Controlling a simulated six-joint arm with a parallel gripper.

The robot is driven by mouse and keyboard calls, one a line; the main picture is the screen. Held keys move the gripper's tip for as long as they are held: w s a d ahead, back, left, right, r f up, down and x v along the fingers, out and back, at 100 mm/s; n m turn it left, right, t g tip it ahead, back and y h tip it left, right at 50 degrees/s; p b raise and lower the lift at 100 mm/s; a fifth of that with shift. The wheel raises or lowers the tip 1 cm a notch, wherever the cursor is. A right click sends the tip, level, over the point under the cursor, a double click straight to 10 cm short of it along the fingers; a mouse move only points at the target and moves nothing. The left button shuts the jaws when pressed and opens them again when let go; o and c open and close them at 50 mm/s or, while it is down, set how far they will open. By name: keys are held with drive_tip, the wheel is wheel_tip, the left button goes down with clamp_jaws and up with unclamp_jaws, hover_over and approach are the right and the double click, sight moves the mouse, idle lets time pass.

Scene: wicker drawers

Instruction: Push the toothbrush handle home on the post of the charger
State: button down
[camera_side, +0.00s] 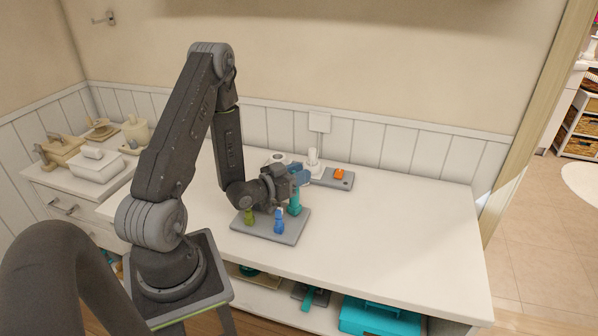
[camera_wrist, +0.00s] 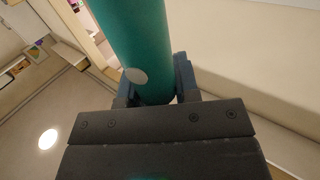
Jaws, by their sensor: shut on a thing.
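The teal toothbrush handle (camera_side: 295,203) is upright in the side view, its lower end at the right part of a grey tray (camera_side: 262,236). I cannot tell if it touches the tray. My gripper (camera_side: 299,177) is shut on its upper part. In the wrist view the handle (camera_wrist: 138,35) runs between the two blue fingers of my gripper (camera_wrist: 155,88). A white upright piece (camera_side: 313,158), which looks like the charger with its post, stands behind my gripper near the wall. Its base is partly hidden. The handle is apart from it.
A green piece (camera_side: 249,216) and a blue piece (camera_side: 279,221) stand on the tray left of the handle. A grey strip with an orange item (camera_side: 339,173) lies right of the charger. A white round item (camera_side: 277,157) is at its left. The right counter (camera_side: 420,225) is clear.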

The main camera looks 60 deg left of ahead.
drive_tip(key=shift+f, duration=0.35)
drive_tip(key=c, duration=0.8)
unclamp_jaws()
drive_tip(key=shift+s, duration=0.25)
drive_tip(key=shift+s+d+r, duration=0.1)
drive_tip(key=shift+s+r, duration=0.3)
drive_tip(key=shift+r, duration=0.8)
drive_tip(key=shift+s+d+r, duration=0.1)
drive_tip(key=shift+s+r, duration=0.35)
drive_tip(key=shift+r, duration=0.7)
drive_tip(key=shift+s+r, duration=0.4)
drive_tip(key=shift+r, duration=0.8)
drive_tip(key=shift+w, duration=0.1)
